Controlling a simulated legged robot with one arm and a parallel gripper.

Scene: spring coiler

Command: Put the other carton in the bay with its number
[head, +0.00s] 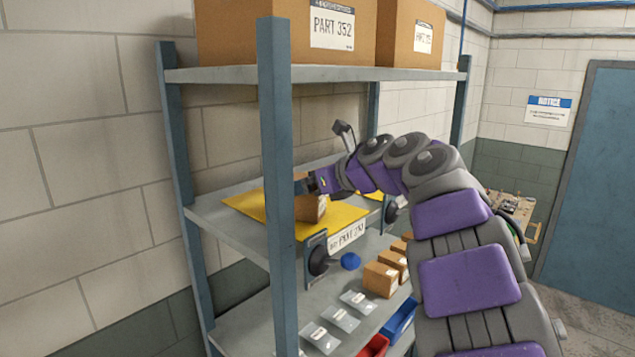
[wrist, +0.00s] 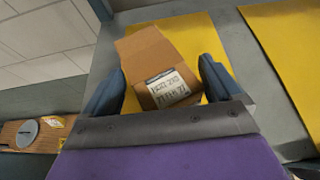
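A small brown carton (head: 310,208) is on the left yellow mat (head: 250,205) of the middle shelf, partly behind the shelf's front post. In the wrist view the carton (wrist: 160,70) is turned at an angle, with a white printed label I cannot read surely. My gripper (wrist: 160,88) has one finger on each side of it, spread wide, with a gap showing at least on the left. In the head view my gripper (head: 305,184) is at the carton's far side, partly hidden by the post. A white number plate (head: 346,236) hangs at the mat's front edge; its number is unclear.
The blue-grey front post (head: 275,190) stands close to the carton. Large boxes (head: 330,25) fill the top shelf. A second yellow mat (wrist: 290,50) lies right.

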